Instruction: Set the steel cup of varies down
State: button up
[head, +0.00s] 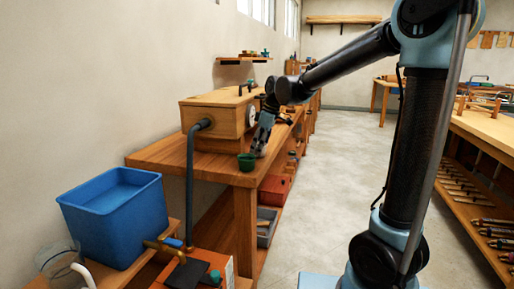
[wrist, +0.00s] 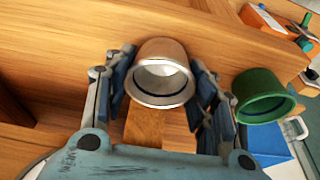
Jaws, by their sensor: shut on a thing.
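The steel cup (wrist: 162,50) sits between the two fingers of my gripper (wrist: 163,72) in the wrist view. Its shiny wall reflects the brown wood, and its round opening faces the camera. My gripper is shut on it, with a finger pad on either side. In the head view my gripper (head: 261,146) is at the front edge of the wooden bench (head: 215,168), and I cannot make out the cup there. Whether the cup's base touches the bench top is not clear.
A green cup (wrist: 262,95) stands just right of my gripper in the wrist view; it also shows at the bench's near corner (head: 246,162). A wooden box (head: 212,116) with a dark pipe (head: 190,185) stands behind. A blue tub (head: 115,215) is at the near left.

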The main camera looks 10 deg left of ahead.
jog(key=shift+f, duration=0.15)
jog(key=o, duration=1.2)
jog(key=shift+o, duration=0.2)
jog(key=v, duration=1.2)
jog(key=s+d+f+m, duration=0.3)
jog(key=d, duration=0.5)
jog(key=s+d+f+m+t+h, duration=0.1)
jog(key=s+d+f+m, duration=0.15)
jog(key=d, duration=0.45)
jog(key=s+d+f+m, duration=0.2)
jog(key=s+d+f, duration=0.1)
jog(key=d, duration=0.5)
jog(key=s+d+f+m+t+h, duration=0.1)
jog(key=s+d+f+m+h, duration=0.1)
jog(key=s+d+f+m, duration=0.7)
jog(key=s+d+f, duration=0.4)
jog(key=s+f, duration=0.1)
jog(key=f, duration=0.3)
jog(key=shift+s, duration=0.3)
